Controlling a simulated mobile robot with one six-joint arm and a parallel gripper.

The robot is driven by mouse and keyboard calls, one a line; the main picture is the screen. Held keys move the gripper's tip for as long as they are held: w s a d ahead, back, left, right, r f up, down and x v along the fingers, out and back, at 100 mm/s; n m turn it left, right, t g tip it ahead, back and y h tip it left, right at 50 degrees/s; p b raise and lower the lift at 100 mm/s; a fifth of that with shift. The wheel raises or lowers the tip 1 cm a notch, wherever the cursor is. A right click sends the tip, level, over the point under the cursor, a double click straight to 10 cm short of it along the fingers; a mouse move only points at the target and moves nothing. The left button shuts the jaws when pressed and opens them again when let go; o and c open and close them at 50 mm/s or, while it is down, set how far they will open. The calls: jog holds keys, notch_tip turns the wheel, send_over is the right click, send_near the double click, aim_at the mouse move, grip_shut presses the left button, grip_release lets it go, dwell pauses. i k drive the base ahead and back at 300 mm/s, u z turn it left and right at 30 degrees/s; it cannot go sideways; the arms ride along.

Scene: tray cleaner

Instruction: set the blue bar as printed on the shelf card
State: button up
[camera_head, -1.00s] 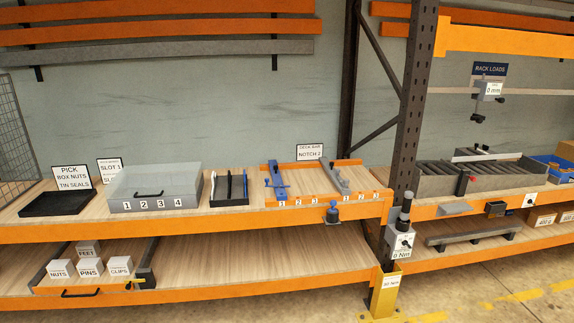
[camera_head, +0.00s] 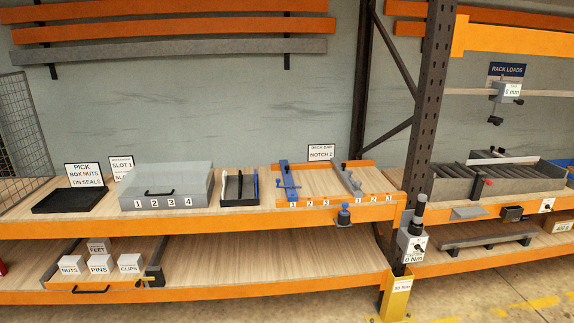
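The blue bar (camera_head: 288,182) lies front to back on the upper shelf, at the left end of an orange frame. Its near end is close to the left label 1; whether it sits in a notch is too small to tell. The shelf card (camera_head: 321,152) behind it reads "DECK BAR NOTCH 2". The orange front rail (camera_head: 335,201) carries labels 1, 2, 3 at its left and again at its right. A grey bar (camera_head: 350,181) lies near the right-hand labels. A small blue-topped fitting (camera_head: 344,214) is on the rail below. My gripper is not in view.
A dark rack post (camera_head: 430,100) stands to the right. Bare shelf wood lies between the two bars.

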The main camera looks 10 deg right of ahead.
aim_at(292, 195)
jog(key=u, duration=0.05)
jog(key=i, duration=0.95)
jog(key=z, duration=0.05)
